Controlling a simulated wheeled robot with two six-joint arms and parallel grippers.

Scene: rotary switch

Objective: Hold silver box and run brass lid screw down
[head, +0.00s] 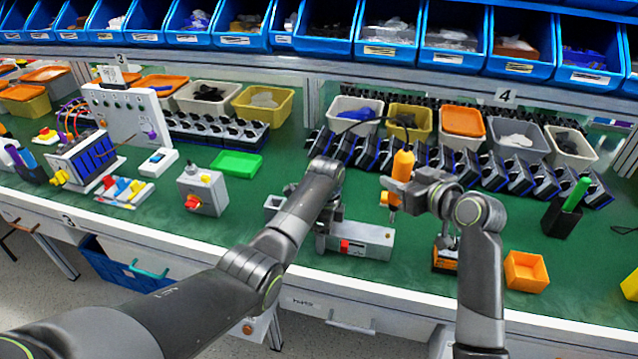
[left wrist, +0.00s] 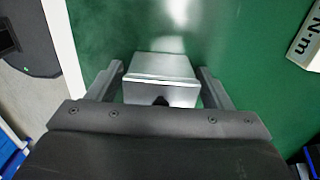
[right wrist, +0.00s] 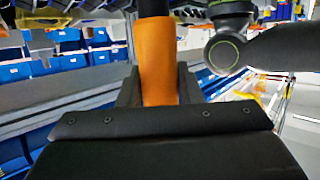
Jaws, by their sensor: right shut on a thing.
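A silver box (left wrist: 160,80) with a dark notch in its near face sits between the two fingers of my left gripper (left wrist: 160,85) in the left wrist view. Narrow gaps show beside it, so the fingers are open around it. In the head view my left gripper (head: 326,215) is low over the bench, partly hidden by my arm. My right gripper (head: 408,185) is shut on an orange-handled screwdriver (head: 402,165), held upright with its shaft down; its handle also shows in the right wrist view (right wrist: 156,60). I cannot make out the brass lid screw.
A pale metal block with a red patch (head: 370,240) stands right of my left gripper. An orange bin (head: 526,271) and a black holder with a green handle (head: 562,220) are at right. A grey switch box (head: 203,190) and green tray (head: 236,163) are at left. Several bins line the back.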

